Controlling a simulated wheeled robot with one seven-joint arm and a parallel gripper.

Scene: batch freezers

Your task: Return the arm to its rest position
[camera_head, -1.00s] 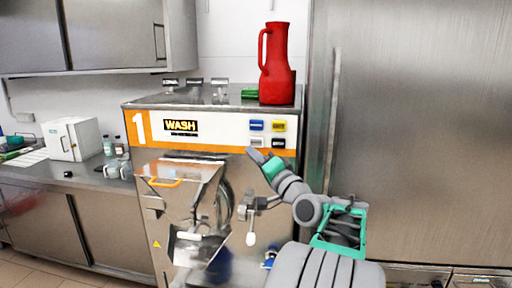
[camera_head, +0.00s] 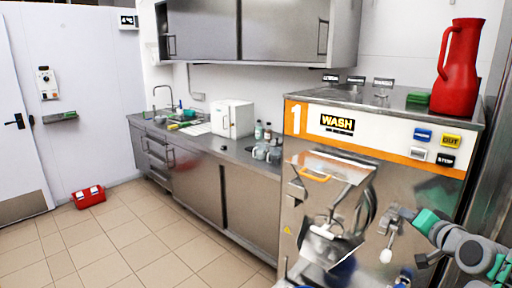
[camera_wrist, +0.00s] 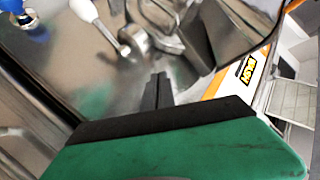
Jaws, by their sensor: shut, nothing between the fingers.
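My gripper (camera_head: 404,212) is at the right of the head view, in front of the steel batch freezer (camera_head: 372,102) with the orange stripe and WASH label. It is close to the freezer's outlet fittings; I cannot tell if it touches them. In the wrist view the two dark fingers of my gripper (camera_wrist: 158,88) lie together, shut and empty. Beyond them are the white-handled lever (camera_wrist: 103,28) and the WASH label (camera_wrist: 245,69). Part of my arm is cut off at the right edge of the head view.
A red jug (camera_head: 457,72) stands on the freezer top beside a green item (camera_head: 418,98). A steel counter (camera_head: 245,152) with a white box (camera_head: 232,119) runs left. A red case (camera_head: 88,196) lies on the floor by the door. The tiled floor (camera_head: 150,245) between is open.

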